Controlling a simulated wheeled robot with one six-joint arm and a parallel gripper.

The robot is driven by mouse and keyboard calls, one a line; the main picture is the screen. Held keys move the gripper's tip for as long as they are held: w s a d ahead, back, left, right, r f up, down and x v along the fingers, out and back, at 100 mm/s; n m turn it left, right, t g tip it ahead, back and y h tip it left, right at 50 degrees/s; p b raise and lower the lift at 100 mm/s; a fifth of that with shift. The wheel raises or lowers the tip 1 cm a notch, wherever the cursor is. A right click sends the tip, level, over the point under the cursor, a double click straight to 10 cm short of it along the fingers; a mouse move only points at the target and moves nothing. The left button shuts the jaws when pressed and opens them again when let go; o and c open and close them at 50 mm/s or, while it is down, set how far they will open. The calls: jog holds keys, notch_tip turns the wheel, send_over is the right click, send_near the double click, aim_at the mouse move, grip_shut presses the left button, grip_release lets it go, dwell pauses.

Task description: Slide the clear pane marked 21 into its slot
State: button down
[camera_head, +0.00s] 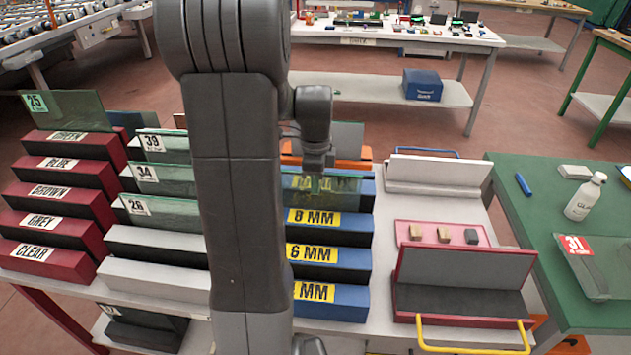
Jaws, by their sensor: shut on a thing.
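My gripper (318,165) hangs over the top of the blue stepped rack (350,225), partly hidden by my own arm. It is shut on a clear, faintly green pane (345,188) that stands roughly upright below it. A yellow label on the rack shows blurred through the pane. I cannot read a number on this pane. I cannot tell whether its lower edge is in a slot or just above one. The rack's lower steps read 8 MM, 6 MM and a part-hidden MM label.
A red stepped rack (50,200) with colour labels stands at left, a green pane 25 (75,108) at its top. Beside it, a grey rack (150,245) holds panes 39, 34 and one below. At right are a yellow-handled holder (460,300) and a green table (515,200).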

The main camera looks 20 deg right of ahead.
jog(key=shift+f, duration=0.35)
dwell(0.6)
jog(key=c, duration=1.5)
grip_release()
notch_tip(320, 180, up, 14)
jog(key=shift+s+f, duration=0.1)
jog(key=shift+f, duration=0.1)
notch_tip(320, 180, down, 13)
jog(key=shift+f, duration=0.1)
jog(key=shift+f+b, duration=0.1)
jog(key=shift+b, duration=0.3)
